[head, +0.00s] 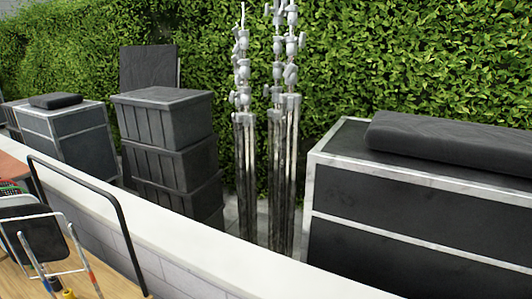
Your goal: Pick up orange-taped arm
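At the lower left edge, a thin silver rod (82,252) slants down and carries an orange-red band near its lower end. It stands beside a dark flat panel (32,238) on a wooden surface (112,279). Another thin rod (33,262) near it has a small blue band. I cannot tell for sure whether the rod with the orange-red band is the orange-taped arm. Its lower end is cut off by the picture's edge. Neither of my grippers is in view.
A black rail (122,222) and a low white-topped wall (180,237) stand between the wooden surface and stacked black crates (170,145), silver stands (280,160) and large dark cases (420,205). A hedge (370,60) fills the back.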

